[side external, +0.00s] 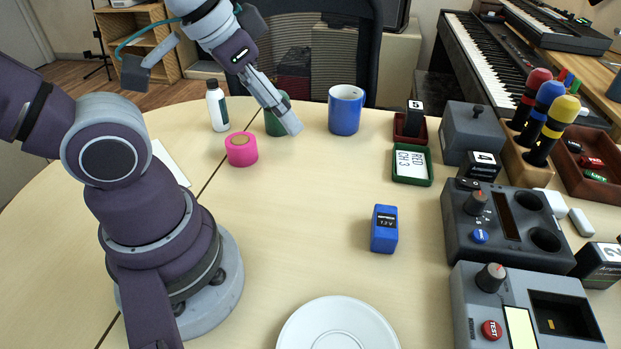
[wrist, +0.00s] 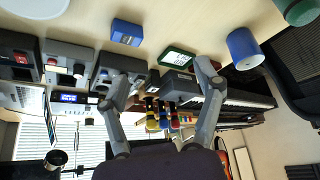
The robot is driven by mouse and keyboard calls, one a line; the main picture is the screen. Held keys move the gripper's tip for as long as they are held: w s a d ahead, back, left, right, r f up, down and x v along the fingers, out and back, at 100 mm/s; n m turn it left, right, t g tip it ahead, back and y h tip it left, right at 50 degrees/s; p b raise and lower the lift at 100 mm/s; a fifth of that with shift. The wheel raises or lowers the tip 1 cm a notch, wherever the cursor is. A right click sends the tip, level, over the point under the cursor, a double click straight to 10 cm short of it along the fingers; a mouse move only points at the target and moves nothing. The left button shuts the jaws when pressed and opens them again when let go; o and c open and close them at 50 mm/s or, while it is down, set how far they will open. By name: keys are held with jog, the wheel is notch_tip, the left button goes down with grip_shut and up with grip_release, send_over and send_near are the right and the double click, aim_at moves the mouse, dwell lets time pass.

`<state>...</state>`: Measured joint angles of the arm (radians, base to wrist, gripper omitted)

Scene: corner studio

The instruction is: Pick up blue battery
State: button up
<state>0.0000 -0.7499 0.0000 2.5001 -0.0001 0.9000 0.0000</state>
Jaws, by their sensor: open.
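The blue battery (side external: 384,229) stands on the table in the side external view, a small blue block with a dark label, right of the middle. It also shows in the wrist view (wrist: 127,32), upper left of the fingers. My gripper (side external: 290,128) is at the far side of the table in the side external view, well apart from the battery. In the wrist view my gripper (wrist: 155,85) has its two fingers spread with nothing held between them.
A blue mug (side external: 346,110), a pink tape roll (side external: 241,149), a white bottle (side external: 217,107) and a green cup (side external: 276,122) are at the back. A white plate (side external: 338,326) is in front. Grey devices (side external: 508,232) line the right. The table around the battery is clear.

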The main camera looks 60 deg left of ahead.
jog(key=o, duration=0.5)
jog(key=m+g, duration=0.6)
jog(key=m, duration=0.3)
send_over(386, 220)
notch_tip(386, 220, down, 9)
notch_tip(386, 220, down, 11)
jog(key=shift+r, duration=0.2)
